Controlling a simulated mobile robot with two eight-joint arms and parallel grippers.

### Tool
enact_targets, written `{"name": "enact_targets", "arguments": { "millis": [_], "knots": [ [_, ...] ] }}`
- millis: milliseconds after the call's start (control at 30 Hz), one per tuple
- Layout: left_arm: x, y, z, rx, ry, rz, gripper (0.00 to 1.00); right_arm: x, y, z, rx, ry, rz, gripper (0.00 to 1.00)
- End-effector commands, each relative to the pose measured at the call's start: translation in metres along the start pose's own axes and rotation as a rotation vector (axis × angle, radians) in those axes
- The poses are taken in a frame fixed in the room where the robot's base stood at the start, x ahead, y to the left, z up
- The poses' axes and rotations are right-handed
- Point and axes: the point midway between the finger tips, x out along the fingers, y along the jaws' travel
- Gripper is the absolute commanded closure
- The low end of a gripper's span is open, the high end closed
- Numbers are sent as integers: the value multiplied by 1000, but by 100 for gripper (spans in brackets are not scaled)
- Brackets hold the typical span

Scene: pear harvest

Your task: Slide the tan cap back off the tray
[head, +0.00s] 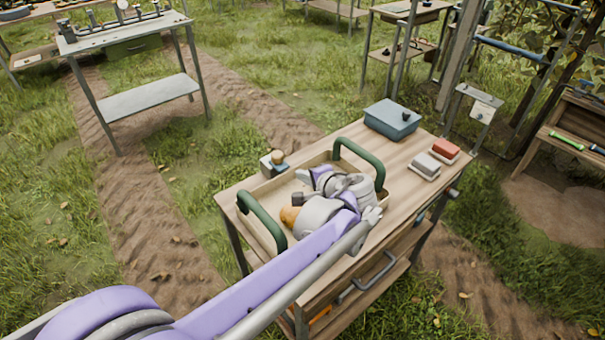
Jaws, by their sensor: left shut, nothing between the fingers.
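A wooden tray (254,197) with two green handles sits on the wooden cart top. A tan-orange rounded thing (289,216), which looks like the cap, shows on the tray at its left part. My left arm and wrist hide much of it, so I cannot tell its full shape or where its edge lies. My left gripper (299,195) is over the tray, just behind the tan thing. Its fingers are shut and empty. I cannot tell whether they touch the cap. My right gripper is out of view.
A small grey box with a round tan top (276,158) stands beside the tray's far left corner. A blue-grey lidded box (392,119), a red block (445,150) and a white-grey block (425,167) stand on the cart's right side. A grey bench (125,35) stands far left.

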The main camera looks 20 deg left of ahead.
Motion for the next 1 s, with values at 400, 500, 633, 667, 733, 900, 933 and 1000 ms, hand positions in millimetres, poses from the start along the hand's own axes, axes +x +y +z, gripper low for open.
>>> {"name": "enact_targets", "arguments": {
  "millis": [400, 500, 633, 667, 733, 900, 933, 1000],
  "knots": [
    [84, -9, 1, -2, -2, 0, 100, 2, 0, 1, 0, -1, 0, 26],
    [95, -15, 0, -2, -2, 0, 100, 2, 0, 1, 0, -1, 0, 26],
    [102, -19, 0, -1, 1, 0, 100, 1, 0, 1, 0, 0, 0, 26],
    [103, -19, 0, -1, 1, 0, 100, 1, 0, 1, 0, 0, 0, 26],
    [104, -20, 0, -1, 1, 0, 100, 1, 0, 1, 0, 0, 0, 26],
    [104, -20, 0, -1, 1, 0, 100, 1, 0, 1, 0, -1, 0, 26],
    [104, -20, 0, -1, 1, 0, 100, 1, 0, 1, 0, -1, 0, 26],
    [104, -20, 0, -1, 1, 0, 100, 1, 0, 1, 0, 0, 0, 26]
  ]
}}
